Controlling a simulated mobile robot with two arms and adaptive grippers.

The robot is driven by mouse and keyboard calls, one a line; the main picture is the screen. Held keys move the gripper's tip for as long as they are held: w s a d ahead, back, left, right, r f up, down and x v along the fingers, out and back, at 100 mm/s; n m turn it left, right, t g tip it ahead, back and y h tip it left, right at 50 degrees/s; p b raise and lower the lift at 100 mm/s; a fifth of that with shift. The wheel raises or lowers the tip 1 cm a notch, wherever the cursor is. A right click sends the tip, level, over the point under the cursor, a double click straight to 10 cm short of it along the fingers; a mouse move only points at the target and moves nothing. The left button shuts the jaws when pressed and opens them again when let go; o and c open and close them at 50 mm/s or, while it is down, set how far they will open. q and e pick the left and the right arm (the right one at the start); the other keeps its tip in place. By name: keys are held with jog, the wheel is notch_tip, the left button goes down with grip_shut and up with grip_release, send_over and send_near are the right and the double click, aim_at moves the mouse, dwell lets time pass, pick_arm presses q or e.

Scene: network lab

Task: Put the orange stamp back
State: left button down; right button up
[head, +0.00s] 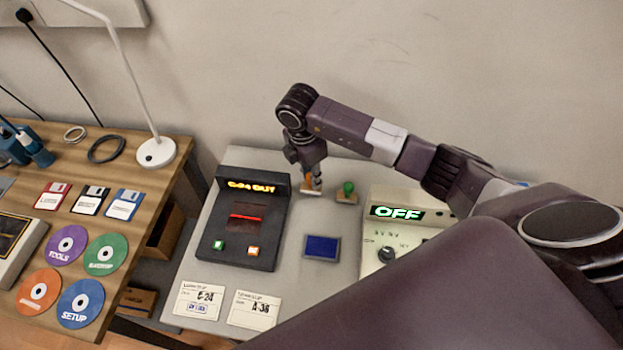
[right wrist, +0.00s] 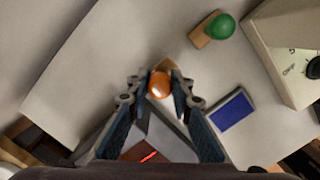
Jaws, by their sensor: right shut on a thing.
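The orange stamp (right wrist: 160,84) is between the fingers of my right gripper (right wrist: 158,88) in the right wrist view, its round orange knob up and part of its wooden base showing past it. In the head view my right gripper (head: 313,184) points down at the back of the grey table, with a bit of the stamp's base (head: 309,192) below it. The stamp seems to be at or near the tabletop; I cannot tell if it touches. The green stamp (head: 348,191) stands on its wooden base just to the right. My left gripper is not in view.
A blue ink pad (head: 321,247) lies in front of the stamps. A black device with a lit display (head: 240,222) stands left, a cream box reading OFF (head: 400,225) right. Two paper slips (head: 253,309) lie at the front. A wooden table (head: 140,200) holds disks and a lamp.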

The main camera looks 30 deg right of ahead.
notch_tip(320, 180, down, 2)
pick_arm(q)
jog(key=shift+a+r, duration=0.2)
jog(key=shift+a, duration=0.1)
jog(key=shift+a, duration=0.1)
pick_arm(e)
jog(key=shift+f, duration=0.2)
jog(key=o, duration=0.9)
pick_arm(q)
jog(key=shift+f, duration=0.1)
pick_arm(e)
jog(key=shift+r, duration=0.1)
